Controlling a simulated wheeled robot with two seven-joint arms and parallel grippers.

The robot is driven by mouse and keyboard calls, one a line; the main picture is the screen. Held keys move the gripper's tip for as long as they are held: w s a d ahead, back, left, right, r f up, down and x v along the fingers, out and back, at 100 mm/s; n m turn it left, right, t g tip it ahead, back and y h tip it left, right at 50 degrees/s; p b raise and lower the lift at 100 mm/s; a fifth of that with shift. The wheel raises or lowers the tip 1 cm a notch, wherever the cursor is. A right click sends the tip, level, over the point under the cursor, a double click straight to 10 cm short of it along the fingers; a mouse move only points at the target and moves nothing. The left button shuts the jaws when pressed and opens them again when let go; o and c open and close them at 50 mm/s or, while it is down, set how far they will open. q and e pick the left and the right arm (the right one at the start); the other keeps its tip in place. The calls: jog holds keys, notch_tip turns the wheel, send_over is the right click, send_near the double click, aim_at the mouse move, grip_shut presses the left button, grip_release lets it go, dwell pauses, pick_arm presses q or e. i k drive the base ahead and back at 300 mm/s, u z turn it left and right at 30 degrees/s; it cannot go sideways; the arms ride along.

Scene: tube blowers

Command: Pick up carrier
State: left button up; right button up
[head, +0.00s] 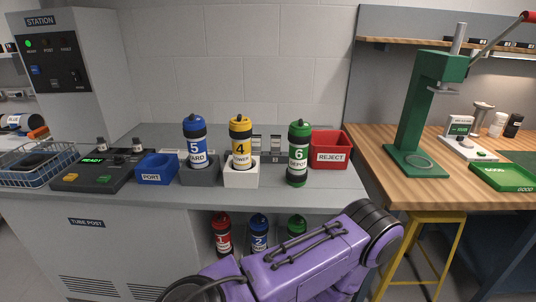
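Three carriers stand upright on the grey counter in the head view. The blue carrier 5 (195,142) sits in a dark grey holder, the yellow carrier 4 (241,144) in a white holder (241,177). The green carrier 6 (298,154), marked DEPOT, stands to their right with no block visible around its base. On the shelf below are a red carrier 1 (222,233), a blue carrier 2 (259,231) and a green carrier (296,226), their lower parts hidden by my purple arm. Neither gripper shows.
A blue PORT bin (157,169), a control box (95,171) and a wire basket (38,165) are on the left. A red REJECT bin (331,149) is right of carrier 6. A wooden bench (395,187) with a green press (430,110) and yellow stool (436,218) stands right.

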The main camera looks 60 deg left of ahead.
aim_at(296, 172)
jog(key=k, duration=0.15)
jog(key=u, duration=1)
